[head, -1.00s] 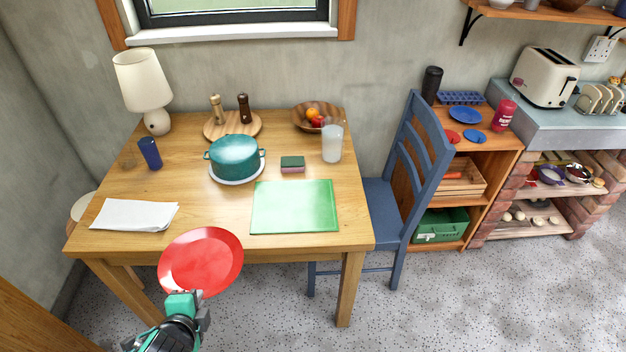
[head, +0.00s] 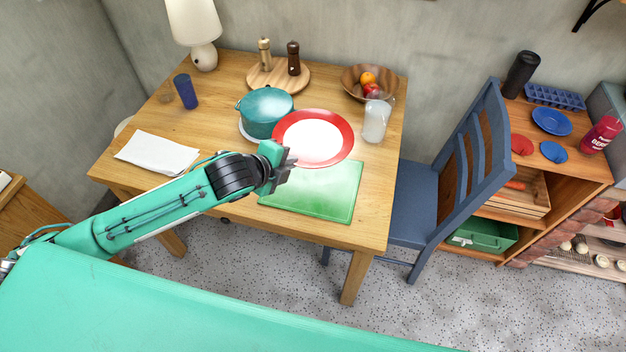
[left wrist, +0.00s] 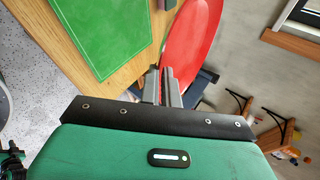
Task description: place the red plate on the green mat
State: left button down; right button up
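The red plate (head: 346,128), with a pale or glaring middle in the head view, is held by its near rim in my left gripper (head: 286,164). In the left wrist view the fingers (left wrist: 161,84) are closed together at the rim of the plate (left wrist: 190,40). The plate appears raised above the table, over the back edge of the green mat (head: 325,195) and just behind it. The mat lies flat and bare near the table's front edge; it also shows in the left wrist view (left wrist: 95,32). My right gripper is out of view.
On the wooden table (head: 225,95), a teal pot (head: 264,112) stands close left of the plate. A clear cup (head: 375,122) stands close right, with a fruit bowl (head: 358,80) behind. White paper (head: 157,152) lies left. A blue chair (head: 440,190) stands at the right side.

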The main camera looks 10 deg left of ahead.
pick_arm(q)
jog(key=shift+w+a+r, duration=0.2)
jog(key=shift+w+r, duration=0.2)
jog(key=shift+w, duration=0.05)
jog(key=shift+w+r, duration=0.1)
jog(key=shift+w, duration=0.15)
jog(key=shift+f, duration=0.3)
jog(key=p, duration=0.2)
send_over(293, 207)
notch_tip(293, 207, down, 15)
jog(key=shift+r, duration=0.2)
jog(key=shift+f, duration=2.3)
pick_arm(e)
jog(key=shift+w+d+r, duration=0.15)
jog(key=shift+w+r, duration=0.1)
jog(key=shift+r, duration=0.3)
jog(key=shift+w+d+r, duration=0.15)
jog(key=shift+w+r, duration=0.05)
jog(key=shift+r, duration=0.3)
pick_arm(q)
jog(key=c, duration=1.9)
grip_release()
jog(key=shift+f, duration=0.1)
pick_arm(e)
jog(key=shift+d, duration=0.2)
